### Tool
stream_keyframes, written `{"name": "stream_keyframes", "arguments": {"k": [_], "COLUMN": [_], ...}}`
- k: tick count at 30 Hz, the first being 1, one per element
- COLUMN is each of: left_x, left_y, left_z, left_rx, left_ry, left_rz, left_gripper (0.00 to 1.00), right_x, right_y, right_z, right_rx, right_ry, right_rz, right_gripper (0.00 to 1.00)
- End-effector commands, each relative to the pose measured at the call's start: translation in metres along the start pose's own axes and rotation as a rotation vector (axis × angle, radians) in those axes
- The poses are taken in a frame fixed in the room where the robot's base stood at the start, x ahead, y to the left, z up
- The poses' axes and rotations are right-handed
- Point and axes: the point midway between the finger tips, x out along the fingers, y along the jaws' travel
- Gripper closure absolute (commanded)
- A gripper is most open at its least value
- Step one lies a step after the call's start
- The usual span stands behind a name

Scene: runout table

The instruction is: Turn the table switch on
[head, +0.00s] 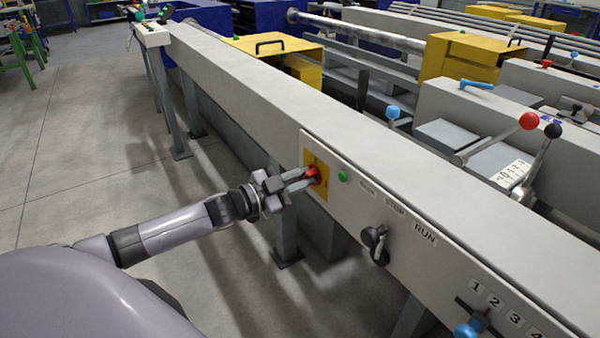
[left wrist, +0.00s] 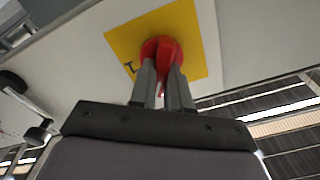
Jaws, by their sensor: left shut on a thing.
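The table switch is a red rotary knob (head: 313,175) on a yellow plate (head: 321,190) on the grey side panel of the runout table (head: 262,85). In the left wrist view the red knob (left wrist: 161,50) sits in the middle of the yellow plate (left wrist: 122,45). My left gripper (head: 305,180) reaches it from the left in the head view. Its two fingers (left wrist: 162,75) are shut on the knob's raised grip, one on each side. The fingers partly cover the knob, and a black mark shows on the plate beside it. My right gripper is not in view.
A green button (head: 343,177) sits just right of the yellow plate. Further right are a black selector (head: 375,240) with labels including RUN, and a blue-knobbed lever (head: 468,330) by numbers. Red-knobbed (head: 529,121) and black-knobbed levers stand behind the table. Open floor (head: 75,150) lies left.

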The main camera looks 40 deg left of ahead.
Motion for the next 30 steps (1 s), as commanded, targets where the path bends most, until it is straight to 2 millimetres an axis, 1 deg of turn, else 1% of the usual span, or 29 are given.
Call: {"name": "stream_keyframes", "arguments": {"k": [1,6,13,21,30], "left_x": [0.0009,0.0011,0.0013,0.0013,0.0015], "left_y": [-0.0013,0.0005,0.0024,0.0045,0.0055], "left_z": [-0.0034,-0.003,-0.0019,-0.0003,0.0007], "left_rx": [0.045,0.206,0.426,0.676,0.892], "left_ry": [0.004,0.005,0.004,0.005,0.005], "left_rz": [-0.003,-0.003,-0.004,-0.005,-0.006], "left_gripper": [1.0,1.0,1.0,1.0,1.0], "right_x": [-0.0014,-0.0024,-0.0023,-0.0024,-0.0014], "right_y": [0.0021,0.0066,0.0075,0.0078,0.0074], "right_z": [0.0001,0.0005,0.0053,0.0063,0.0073], "right_rx": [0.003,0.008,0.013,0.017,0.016], "right_ry": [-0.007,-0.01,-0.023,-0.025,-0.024], "right_rz": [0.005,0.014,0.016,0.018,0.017], "right_gripper": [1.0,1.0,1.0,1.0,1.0]}}
